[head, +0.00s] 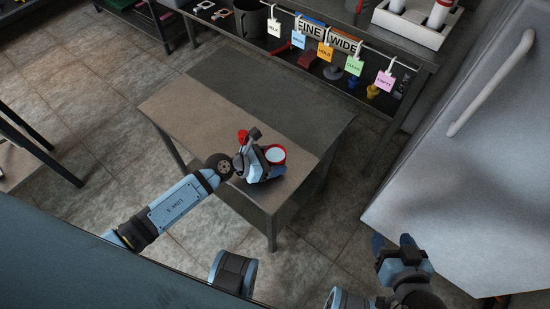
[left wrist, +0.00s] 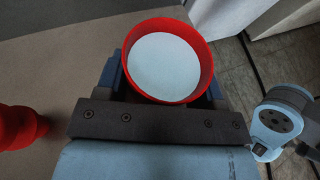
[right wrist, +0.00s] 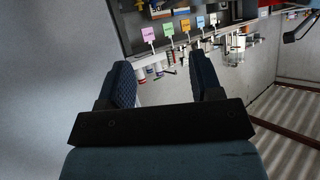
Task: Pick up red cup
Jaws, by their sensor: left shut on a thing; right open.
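The red cup (head: 275,155) is at the right front part of the small table (head: 190,110). It is upright and its inside shows a pale, white round surface. My left gripper (head: 270,168) is shut on the cup. In the left wrist view the cup (left wrist: 209,70) sits between the fingers, its rim fully visible and its lower part hidden by the gripper. I cannot tell whether its base touches the table. My right gripper (head: 398,248) is open and empty, at the lower right near the big grey tank; its fingers show apart in the right wrist view (right wrist: 163,85).
Another red object (left wrist: 20,127) stands on the table left of the gripper. Behind is a shelf with several coloured tags (head: 325,52) hanging from a rail. The table's left part is clear.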

